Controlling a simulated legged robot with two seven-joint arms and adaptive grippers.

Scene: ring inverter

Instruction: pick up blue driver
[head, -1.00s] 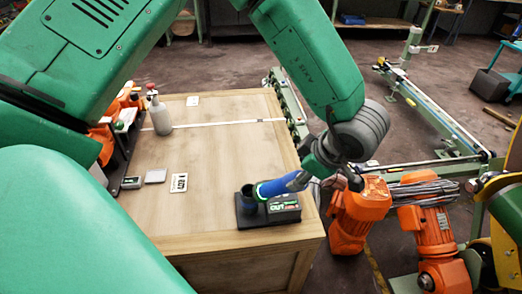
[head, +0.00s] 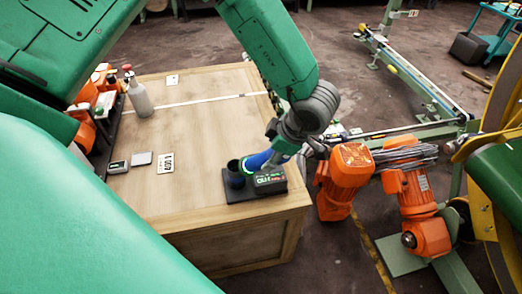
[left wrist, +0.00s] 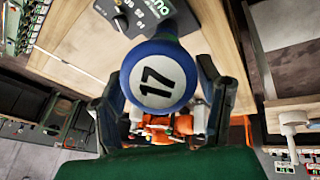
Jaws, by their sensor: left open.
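The blue driver (head: 257,160) leans out of a dark round holder (head: 235,174) on a black base at the box's near right corner. Its round white end, marked 17, faces the camera in the left wrist view (left wrist: 158,82). My left gripper (head: 276,152) is at the driver's outer end. In the left wrist view its two dark fingers stand open, one on each side of the driver's end; contact is not clear. The gripper hides part of the driver in the head view. My right gripper is not in view.
The wooden box top (head: 190,130) is mostly clear. A unit with a green display (head: 270,180) sits beside the holder. Orange motors (head: 345,180) stand right of the box.

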